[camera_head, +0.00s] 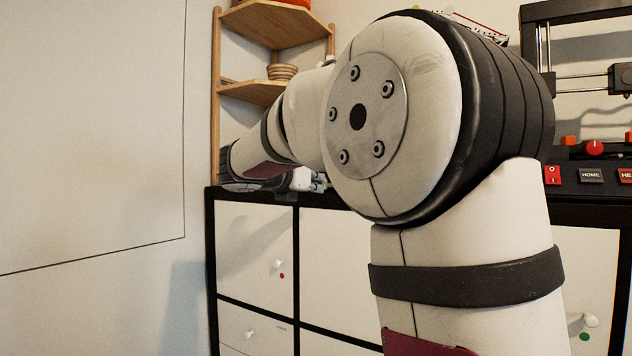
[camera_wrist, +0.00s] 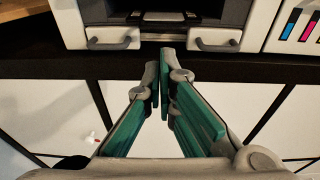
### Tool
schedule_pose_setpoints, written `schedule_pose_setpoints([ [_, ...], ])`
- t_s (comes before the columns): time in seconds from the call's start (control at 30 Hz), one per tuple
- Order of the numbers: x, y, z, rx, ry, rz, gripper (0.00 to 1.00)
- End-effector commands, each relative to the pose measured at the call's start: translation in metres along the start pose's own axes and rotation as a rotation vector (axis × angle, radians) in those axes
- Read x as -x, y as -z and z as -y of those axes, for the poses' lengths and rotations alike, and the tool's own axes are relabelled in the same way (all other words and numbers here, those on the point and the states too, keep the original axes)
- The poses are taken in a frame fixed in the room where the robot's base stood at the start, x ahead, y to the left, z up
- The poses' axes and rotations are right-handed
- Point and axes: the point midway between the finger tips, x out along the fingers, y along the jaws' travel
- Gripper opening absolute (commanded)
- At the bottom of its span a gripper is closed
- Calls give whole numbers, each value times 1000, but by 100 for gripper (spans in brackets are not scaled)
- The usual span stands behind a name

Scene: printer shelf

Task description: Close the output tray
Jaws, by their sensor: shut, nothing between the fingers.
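In the wrist view, a white and grey printer (camera_wrist: 255,14) stands at the top of the picture on a dark surface. Its front has a dark central opening with a pale flat piece in it, which may be the output tray (camera_wrist: 160,20); I cannot tell how far it sticks out. My gripper (camera_wrist: 160,66) has green-sided fingers brought together and holds nothing. Its tips point at the printer front, just below the middle of the opening. I cannot tell whether they touch. In the head view my arm hides most of the printer area.
Grey handles sit left (camera_wrist: 113,43) and right (camera_wrist: 214,45) of the opening. A white-fronted cabinet (camera_head: 253,245) with a black frame stands below. A wooden corner shelf (camera_head: 262,92) rises at the back left. A dark machine with buttons (camera_head: 590,175) stands at the right.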

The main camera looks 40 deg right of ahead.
Motion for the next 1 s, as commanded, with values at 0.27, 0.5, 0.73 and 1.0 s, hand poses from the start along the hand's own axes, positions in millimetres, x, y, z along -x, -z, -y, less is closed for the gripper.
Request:
schedule_pose_setpoints([
  [0.27, 48, -1, -2, -4, -6, 3, 0],
  [0.5, 82, 0, -1, -2, -3, 1, 0],
  [0.73, 93, -1, 0, -3, -2, 1, 0],
  [1.0, 108, 36, 28, -209, -6, -144, 0],
])
